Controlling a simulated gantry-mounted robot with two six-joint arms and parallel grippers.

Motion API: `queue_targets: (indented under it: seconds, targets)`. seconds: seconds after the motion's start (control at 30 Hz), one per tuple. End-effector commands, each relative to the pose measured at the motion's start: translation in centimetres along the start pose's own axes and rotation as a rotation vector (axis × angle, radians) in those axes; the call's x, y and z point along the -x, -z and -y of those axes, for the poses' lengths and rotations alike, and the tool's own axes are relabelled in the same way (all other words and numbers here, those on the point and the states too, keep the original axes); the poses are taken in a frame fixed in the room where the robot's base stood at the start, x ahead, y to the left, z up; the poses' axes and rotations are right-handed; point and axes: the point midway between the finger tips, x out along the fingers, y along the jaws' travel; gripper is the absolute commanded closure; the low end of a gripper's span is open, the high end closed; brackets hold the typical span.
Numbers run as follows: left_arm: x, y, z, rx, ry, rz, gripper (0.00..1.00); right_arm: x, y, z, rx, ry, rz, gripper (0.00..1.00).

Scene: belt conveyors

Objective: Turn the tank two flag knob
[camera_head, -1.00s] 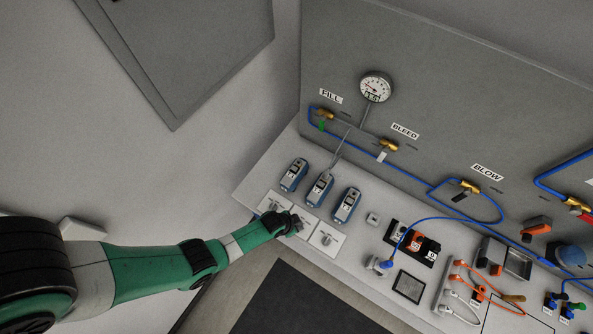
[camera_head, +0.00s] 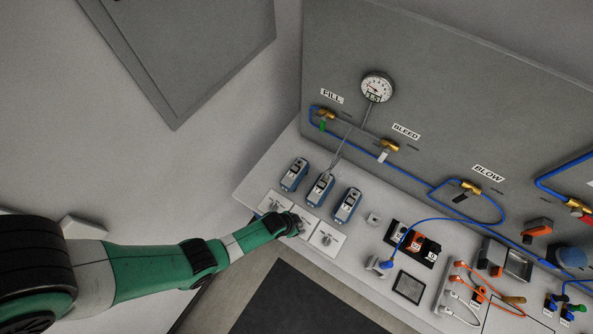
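A row of white square plates with grey flag knobs lies on the front of the sloped panel. The left flag knob (camera_head: 274,204) and the right flag knob (camera_head: 326,239) are in plain sight. My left gripper (camera_head: 299,227) is over the middle plate (camera_head: 312,219), between these two knobs. It covers the middle knob, so I cannot tell whether the fingers touch it or are closed on it. The fingers are small and dark, and no gap shows between them. No tank label can be read on the plates. My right gripper is not in view.
Several blue handheld meters (camera_head: 320,190) stand just behind the knobs. A gauge (camera_head: 377,87) and blue hoses with brass valves (camera_head: 388,146) are on the upright grey panel. Cables and sockets (camera_head: 415,243) fill the right side. A dark mat (camera_head: 300,302) lies in front.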

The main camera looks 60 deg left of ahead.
Motion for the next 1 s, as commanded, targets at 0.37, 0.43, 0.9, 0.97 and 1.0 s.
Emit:
queue_targets:
  seconds: [0.37,0.43,0.9,0.97,1.0]
  targets:
    - [6.5,0.2,0.0,0.000,0.000,-0.002,0.32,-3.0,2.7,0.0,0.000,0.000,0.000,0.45]
    - [7.9,0.1,0.0,0.000,0.000,-0.001,0.32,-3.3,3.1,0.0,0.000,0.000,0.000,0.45]
    - [11.6,0.0,0.0,0.000,0.000,0.001,0.32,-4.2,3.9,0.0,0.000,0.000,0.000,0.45]
    - [11.6,0.0,0.0,0.000,0.000,0.001,0.32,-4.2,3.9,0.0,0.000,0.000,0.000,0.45]
    - [11.6,0.0,0.0,0.000,0.000,0.001,0.32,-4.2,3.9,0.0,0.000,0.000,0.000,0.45]
